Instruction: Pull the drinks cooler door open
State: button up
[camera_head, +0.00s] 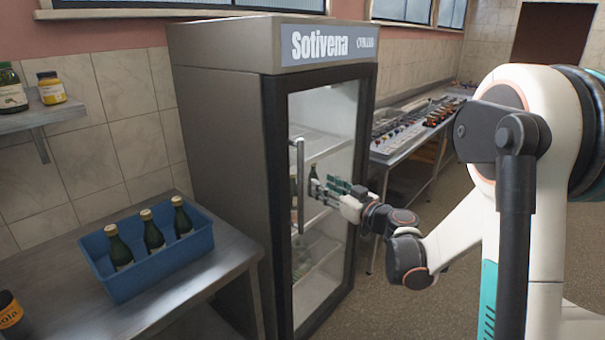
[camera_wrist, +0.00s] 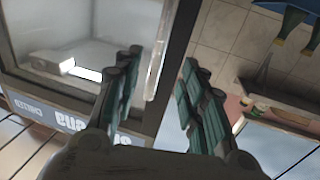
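The drinks cooler (camera_head: 215,130) is a tall grey cabinet with a "Sotivena" sign and a dark-framed glass door (camera_head: 328,135), which looks shut. Its upright metal handle (camera_head: 300,185) is on the door's left side in the head view. My gripper (camera_head: 318,190) is in front of the door, just right of the handle there. In the wrist view my gripper (camera_wrist: 160,62) is open, its two fingers spread. The handle (camera_wrist: 160,45) shows as a pale bar between the fingertips, closer to the left finger. I cannot tell whether they touch.
A metal counter (camera_head: 190,298) left of the cooler holds a blue crate (camera_head: 165,275) with three green bottles. A wall shelf (camera_head: 40,117) with jars is above. A long counter (camera_head: 395,150) with small items stands right of the cooler. The floor (camera_head: 435,265) before the door looks clear.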

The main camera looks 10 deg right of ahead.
aim_at(303, 174)
jog(key=b+x, duration=0.2)
jog(key=x, duration=1)
jog(key=shift+c, duration=0.6)
grip_shut()
